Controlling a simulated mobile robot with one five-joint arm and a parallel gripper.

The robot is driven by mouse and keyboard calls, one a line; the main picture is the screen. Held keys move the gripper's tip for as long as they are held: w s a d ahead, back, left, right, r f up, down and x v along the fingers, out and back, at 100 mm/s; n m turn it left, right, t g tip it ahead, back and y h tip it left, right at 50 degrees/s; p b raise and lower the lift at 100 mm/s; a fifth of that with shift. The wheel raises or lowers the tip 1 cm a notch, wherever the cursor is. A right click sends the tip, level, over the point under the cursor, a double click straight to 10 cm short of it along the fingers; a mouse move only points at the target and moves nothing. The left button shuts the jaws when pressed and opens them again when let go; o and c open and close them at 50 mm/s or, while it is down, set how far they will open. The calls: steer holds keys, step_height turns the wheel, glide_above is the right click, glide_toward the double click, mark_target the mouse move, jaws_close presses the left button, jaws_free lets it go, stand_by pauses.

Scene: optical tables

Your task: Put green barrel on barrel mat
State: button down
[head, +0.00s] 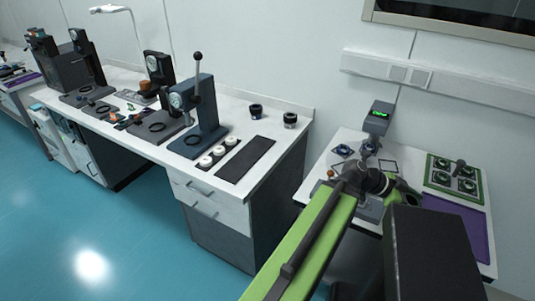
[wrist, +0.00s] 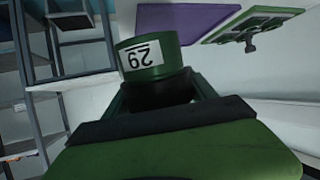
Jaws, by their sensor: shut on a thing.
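A green barrel (wrist: 172,50) with a white label reading 29, upside down in the picture, is at the tip of my gripper (wrist: 165,92) in the wrist view. My gripper is shut on it, and it hides the fingertips in part. In the head view, my green arm reaches over the right table (head: 348,139), and the barrel cannot be made out clearly there. A purple mat (head: 479,235) lies on the right of that table; it also shows in the wrist view (wrist: 180,22), beyond the barrel. A black mat (head: 245,158) lies on the left bench. I cannot tell which is the barrel mat.
A green-framed tray with round parts (head: 455,178) lies at the back of the right table. A device with a lit green display (head: 377,117) stands near my arm. The left bench (head: 239,106) holds lever presses, white round pieces and two dark cups.

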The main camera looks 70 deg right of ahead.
steer(key=w+d+n+t+h, duration=0.1)
steer(key=w+d+n+h, duration=0.1)
steer(key=w+d, duration=0.5)
steer(key=w+d+r+n+t+h+p, duration=0.1)
steer(key=w+d+n+h, duration=0.15)
steer(key=w, duration=0.75)
steer(key=w+d+n+t+h, duration=0.1)
steer(key=w+d+n+h, duration=0.1)
steer(key=w+d, duration=0.55)
steer(key=w+d+r+n+t+h+p, duration=0.1)
steer(key=w+n+t+h, duration=0.2)
steer(key=w, duration=2.8)
steer(key=shift+w+d+r+n+t+h, duration=0.2)
steer(key=shift+r+n+t+h, duration=0.15)
steer(key=shift+n+t, duration=0.7)
